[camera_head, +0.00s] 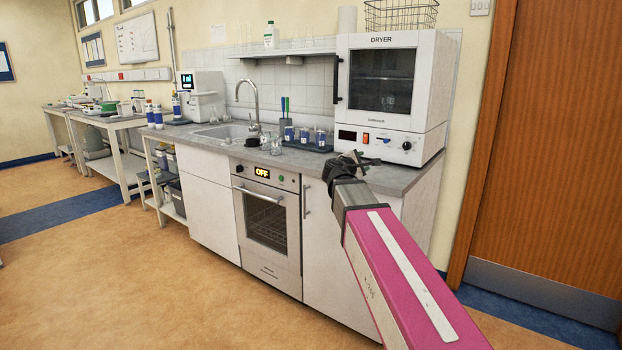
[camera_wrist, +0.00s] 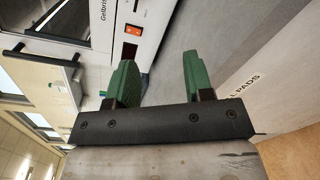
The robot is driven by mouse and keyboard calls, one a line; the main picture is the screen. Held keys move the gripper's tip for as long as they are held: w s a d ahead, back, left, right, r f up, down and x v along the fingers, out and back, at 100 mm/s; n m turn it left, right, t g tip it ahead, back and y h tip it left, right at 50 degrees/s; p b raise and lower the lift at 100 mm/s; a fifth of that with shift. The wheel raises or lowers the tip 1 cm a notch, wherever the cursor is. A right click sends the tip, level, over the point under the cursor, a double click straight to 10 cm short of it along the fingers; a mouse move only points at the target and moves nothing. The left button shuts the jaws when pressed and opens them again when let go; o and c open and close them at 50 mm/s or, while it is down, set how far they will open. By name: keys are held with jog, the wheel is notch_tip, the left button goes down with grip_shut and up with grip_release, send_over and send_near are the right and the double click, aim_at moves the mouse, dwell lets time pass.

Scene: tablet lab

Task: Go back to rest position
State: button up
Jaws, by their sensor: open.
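My gripper (camera_head: 352,160) is at the end of my raised pink arm, in front of the right end of the grey worktop. In the wrist view, the two green fingers of my gripper (camera_wrist: 160,85) are apart with nothing between them. Part of the white dryer's front with its orange switch shows beyond them. In the head view, the gripper overlaps the worktop edge just below the dryer (camera_head: 385,85), and I cannot tell the exact gap between them.
The grey worktop (camera_head: 390,178) carries several blue-filled beakers (camera_head: 305,136) on a dark mat, and a sink with a tap (camera_head: 256,100). An oven (camera_head: 268,222) showing OFF sits below. A wooden door (camera_head: 555,130) stands right. Open floor (camera_head: 130,270) lies front left.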

jog(key=s+d+f+m+g+y, duration=0.2)
jog(key=s+f+m+g, duration=0.25)
jog(key=f, duration=0.85)
jog(key=s+d+f+m+g+y, duration=0.2)
jog(key=s+d+f+m+g, duration=0.3)
jog(key=f, duration=0.8)
jog(key=s+a+f+m+g+y, duration=0.2)
jog(key=s+f+m+y, duration=0.1)
jog(key=s+f, duration=0.4)
jog(key=s+a+f+m+g+y, duration=0.2)
jog(key=s+a+f+m+y, duration=0.1)
jog(key=s+f, duration=0.5)
jog(key=shift+s+a+f+m, duration=0.25)
jog(key=shift+s+a+m, duration=0.1)
jog(key=shift+m, duration=0.2)
jog(key=shift+c, duration=0.4)
